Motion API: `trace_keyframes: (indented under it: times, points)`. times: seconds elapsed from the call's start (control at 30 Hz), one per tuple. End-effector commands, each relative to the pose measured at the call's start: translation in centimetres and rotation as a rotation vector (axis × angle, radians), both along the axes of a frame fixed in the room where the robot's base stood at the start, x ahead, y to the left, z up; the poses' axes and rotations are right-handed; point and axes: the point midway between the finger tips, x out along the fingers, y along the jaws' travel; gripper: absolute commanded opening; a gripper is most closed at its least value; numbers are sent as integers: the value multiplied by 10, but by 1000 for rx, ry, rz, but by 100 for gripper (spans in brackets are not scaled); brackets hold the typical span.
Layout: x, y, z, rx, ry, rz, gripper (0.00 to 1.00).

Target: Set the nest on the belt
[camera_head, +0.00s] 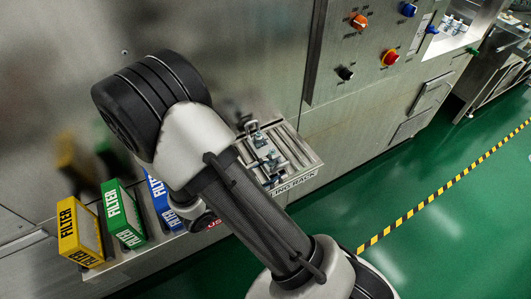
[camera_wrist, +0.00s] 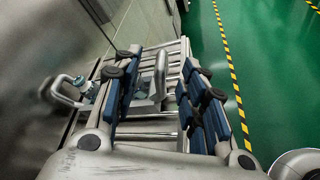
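The nest (camera_head: 266,150), a small metal carrier with upright handles and bluish parts, sits on a slatted metal rack (camera_head: 311,160), partly behind my arm in the head view. In the wrist view the nest (camera_wrist: 146,92) lies beyond and between my fingers, with one handle between them and another (camera_wrist: 66,90) outside the left finger. My gripper (camera_wrist: 160,92) is open, its blue pads wide apart; I cannot tell whether a pad touches the nest. I cannot make out a belt for certain.
Yellow (camera_head: 80,233), green (camera_head: 123,214) and blue (camera_head: 160,203) filter boxes stand on a ledge at left. A control panel (camera_head: 375,45) with knobs is above right. A lit recess (camera_head: 465,25) holding small items is at upper right. Green floor (camera_head: 440,235) is clear.

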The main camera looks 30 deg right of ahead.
Motion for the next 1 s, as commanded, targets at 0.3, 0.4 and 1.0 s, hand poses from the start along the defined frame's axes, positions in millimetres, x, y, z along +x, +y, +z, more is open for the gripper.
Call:
trace_keyframes:
  times: [0.3,0.4,1.0]
  points:
    - [7,-36,-15,-1,2,-2,39]
    - [7,-37,-15,-1,1,-1,39]
    - [7,-36,-15,0,0,-1,8]
